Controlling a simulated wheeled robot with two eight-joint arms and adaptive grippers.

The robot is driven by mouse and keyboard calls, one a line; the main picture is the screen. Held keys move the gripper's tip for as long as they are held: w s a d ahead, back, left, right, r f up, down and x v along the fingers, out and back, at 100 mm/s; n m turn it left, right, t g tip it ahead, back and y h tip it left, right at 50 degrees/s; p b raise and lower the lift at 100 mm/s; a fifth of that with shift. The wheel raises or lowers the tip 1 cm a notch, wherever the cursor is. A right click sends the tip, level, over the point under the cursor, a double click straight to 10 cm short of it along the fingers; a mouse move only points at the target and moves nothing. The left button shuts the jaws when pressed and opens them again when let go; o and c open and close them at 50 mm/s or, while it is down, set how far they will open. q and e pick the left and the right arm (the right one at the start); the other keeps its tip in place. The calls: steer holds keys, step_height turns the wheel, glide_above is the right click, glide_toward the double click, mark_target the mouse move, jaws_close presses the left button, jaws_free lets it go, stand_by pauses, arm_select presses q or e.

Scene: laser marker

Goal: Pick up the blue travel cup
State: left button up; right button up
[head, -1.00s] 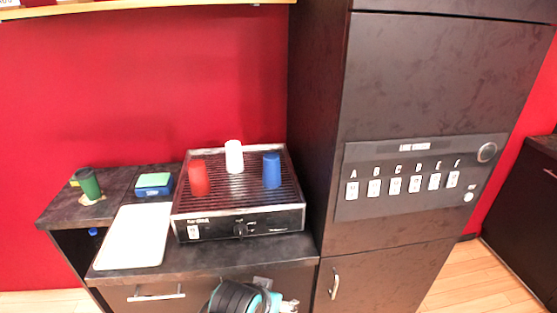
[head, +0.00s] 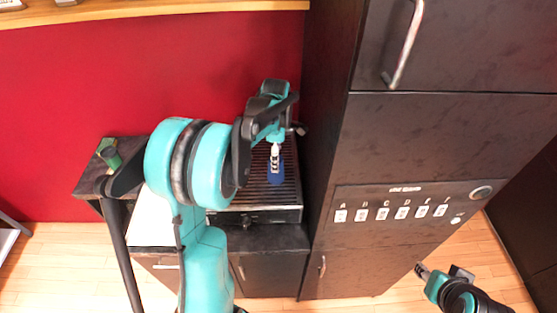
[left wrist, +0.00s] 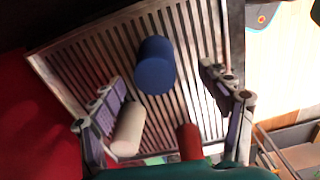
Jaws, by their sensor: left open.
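The blue travel cup (head: 275,172) stands on the slatted grill top of the metal machine (head: 287,212), near its right side. In the left wrist view the blue cup (left wrist: 155,66) lies ahead between the spread fingers of my left gripper (left wrist: 162,76). The fingers are open and I see no contact with the cup. In the head view my left gripper (head: 274,140) is above and behind the cup and partly overlaps it. My right gripper (head: 438,274) is at the lower right, far from the cup; its jaw state is unclear.
A white cup (left wrist: 129,129) and a red cup (left wrist: 190,142) stand close by on the grill; my left arm hides them in the head view. A green cup (head: 109,153) is on the counter at left. A tall dark cabinet (head: 400,145) rises just right of the machine.

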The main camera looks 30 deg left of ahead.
arm_select(q)
steer(key=f, duration=0.7)
steer(key=shift+w+a+f+b, duration=0.2)
steer(key=shift+w+a+b, duration=0.1)
steer(key=shift+b, duration=0.05)
steer(key=c, duration=1.3)
